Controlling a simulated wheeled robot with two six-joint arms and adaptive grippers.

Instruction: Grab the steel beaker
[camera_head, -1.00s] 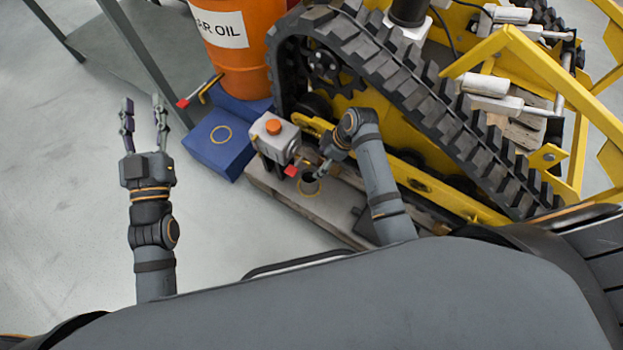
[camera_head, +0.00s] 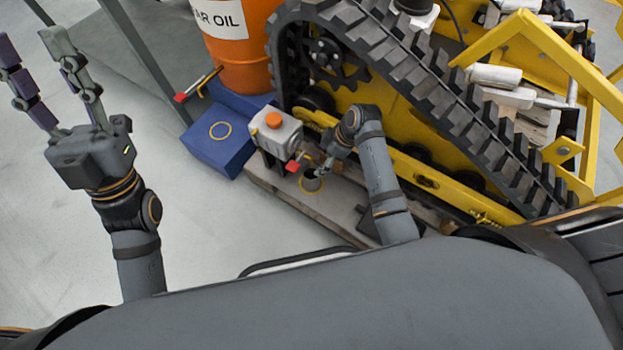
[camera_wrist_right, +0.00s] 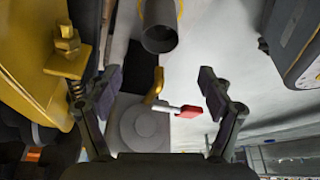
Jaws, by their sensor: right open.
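The steel beaker (camera_head: 311,182) is a small dark grey cylinder on the low pallet, by a yellow ring marking, in the head view. In the right wrist view the beaker (camera_wrist_right: 159,32) shows at the top middle, beyond the fingertips. My right gripper (camera_head: 325,166) is just above and beside it in the head view. In the wrist view the right gripper (camera_wrist_right: 160,85) has its fingers spread, with nothing held between them. My left gripper (camera_head: 33,55) is raised at the far left with its fingers apart and empty, far from the beaker.
A yellow tracked carrier (camera_head: 420,150) stands on the right. A blue box (camera_head: 215,150) and an orange drum (camera_head: 240,65) are behind. The left floor is clear.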

